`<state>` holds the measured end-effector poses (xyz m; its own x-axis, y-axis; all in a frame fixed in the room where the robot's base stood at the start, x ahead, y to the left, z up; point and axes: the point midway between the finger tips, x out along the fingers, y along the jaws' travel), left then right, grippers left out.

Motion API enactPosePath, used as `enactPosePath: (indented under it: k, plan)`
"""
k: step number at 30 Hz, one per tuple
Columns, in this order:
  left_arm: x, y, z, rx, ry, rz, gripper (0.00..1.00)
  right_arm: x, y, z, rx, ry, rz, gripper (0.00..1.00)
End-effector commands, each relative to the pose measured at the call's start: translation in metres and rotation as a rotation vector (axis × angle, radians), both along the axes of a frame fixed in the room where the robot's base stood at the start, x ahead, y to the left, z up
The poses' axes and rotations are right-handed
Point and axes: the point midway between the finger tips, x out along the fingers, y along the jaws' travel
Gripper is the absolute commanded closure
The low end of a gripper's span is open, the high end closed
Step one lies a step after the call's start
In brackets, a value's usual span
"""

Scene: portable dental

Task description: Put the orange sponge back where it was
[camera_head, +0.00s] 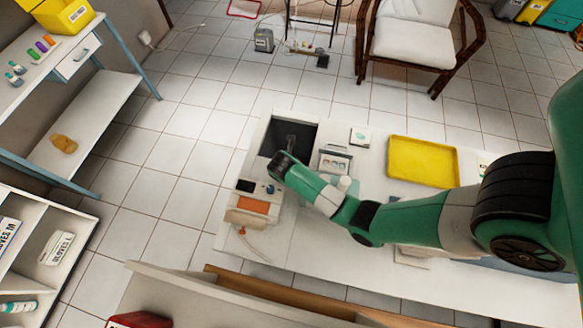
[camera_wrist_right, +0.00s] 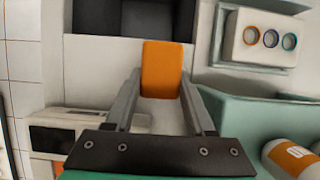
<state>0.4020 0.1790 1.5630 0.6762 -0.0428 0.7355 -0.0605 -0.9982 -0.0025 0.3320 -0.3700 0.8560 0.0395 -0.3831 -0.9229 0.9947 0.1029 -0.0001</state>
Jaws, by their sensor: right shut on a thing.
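The orange sponge (camera_wrist_right: 161,68) is upright between the fingers of my right gripper (camera_wrist_right: 158,90) in the right wrist view. The gripper is shut on it, over the white counter, with a dark recessed basin beyond it. In the head view my right arm reaches in from the right, and its gripper end is at the dark basin (camera_head: 298,133). The sponge cannot be made out there. My left gripper is in neither view.
A small device with an orange panel (camera_head: 253,208) stands at the counter's left end, below the basin. A holder with ringed openings (camera_wrist_right: 265,40) is right of the basin. A yellow tray (camera_head: 423,163) lies farther right.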

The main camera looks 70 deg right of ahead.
Motion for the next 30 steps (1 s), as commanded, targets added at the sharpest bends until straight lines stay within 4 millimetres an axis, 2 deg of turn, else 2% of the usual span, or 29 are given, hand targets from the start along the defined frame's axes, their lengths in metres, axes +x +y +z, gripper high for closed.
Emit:
enactPosePath:
  k: [1,3,14,15,16,25,30]
  plan:
    - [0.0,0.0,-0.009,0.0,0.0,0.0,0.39,-0.001,0.0,-0.015,0.001,0.002,0.0,1.0]
    - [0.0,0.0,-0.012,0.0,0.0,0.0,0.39,0.0,0.0,-0.022,0.0,0.001,0.001,1.0]
    - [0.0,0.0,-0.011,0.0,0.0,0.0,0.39,0.0,0.0,-0.025,0.0,0.001,0.001,1.0]
    - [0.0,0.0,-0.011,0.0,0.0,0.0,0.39,0.0,0.0,-0.024,0.0,0.0,0.0,0.38]
    - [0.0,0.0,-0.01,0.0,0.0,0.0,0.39,0.0,0.0,-0.024,0.0,0.0,0.0,0.33]
    - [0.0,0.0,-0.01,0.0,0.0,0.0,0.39,0.0,0.0,-0.023,0.0,0.0,0.0,0.33]
    - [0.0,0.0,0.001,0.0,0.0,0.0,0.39,0.0,0.006,-0.003,-0.001,-0.002,0.003,0.33]
